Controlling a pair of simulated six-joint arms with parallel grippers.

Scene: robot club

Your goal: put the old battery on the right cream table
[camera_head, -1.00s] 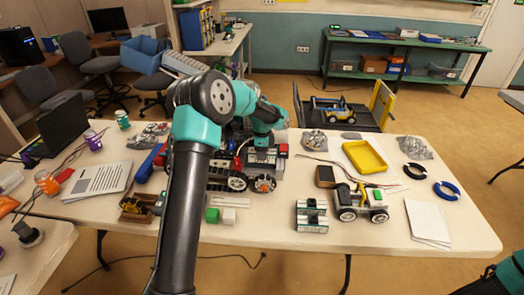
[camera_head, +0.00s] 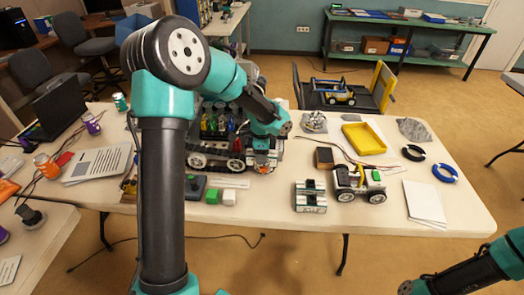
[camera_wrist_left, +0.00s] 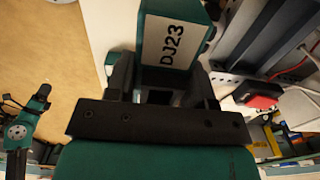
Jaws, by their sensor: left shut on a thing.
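My left gripper (camera_wrist_left: 163,88) is shut on a teal block with a white label reading DJ23, which I take to be the old battery (camera_wrist_left: 170,42). The tracked robot stands on the right cream table (camera_head: 270,212). I cannot tell whether the battery is clear of the robot. My right gripper (camera_head: 408,287) is low at the right, off the table's front edge; its jaws are unclear.
A small wheeled vehicle (camera_head: 358,184), a silver-and-dark block (camera_head: 310,197), a yellow tray (camera_head: 364,138), tape rings and white sheets (camera_head: 424,203) occupy the right half. A green and a white cube (camera_head: 229,197) lie before the robot. The table's front middle strip is bare.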

